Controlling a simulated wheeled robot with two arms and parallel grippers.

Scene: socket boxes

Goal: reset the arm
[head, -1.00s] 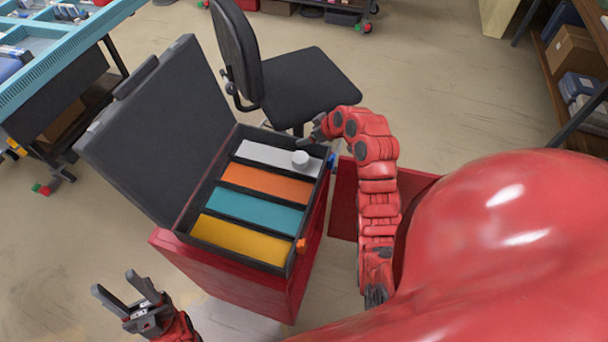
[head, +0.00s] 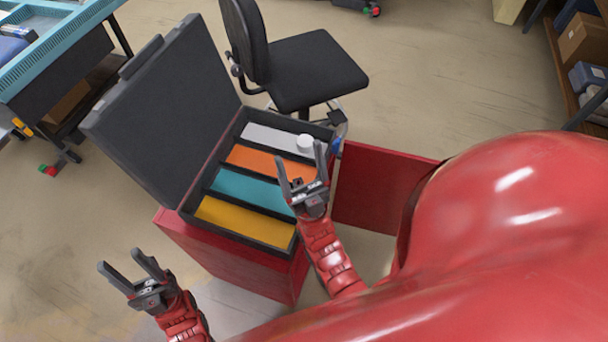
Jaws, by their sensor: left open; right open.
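My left gripper (head: 137,276) is open and empty at the lower left, beside the red cabinet and apart from it. My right gripper (head: 302,172) is open, and nothing shows between its fingers. In the picture it overlaps the right side of the open box (head: 193,222), in front of the orange and teal compartments; its height above them is hard to tell. A white round piece (head: 306,143) sits in the grey-white compartment (head: 270,136) at the far end. The orange (head: 258,160), teal (head: 236,186) and yellow (head: 235,221) compartments look empty where visible.
The box's dark lid (head: 170,110) stands open on the left. The box rests on a red cabinet (head: 225,262), with another red panel (head: 378,187) to its right. A black chair (head: 310,70) stands behind. A blue-topped table (head: 60,45) is at the upper left.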

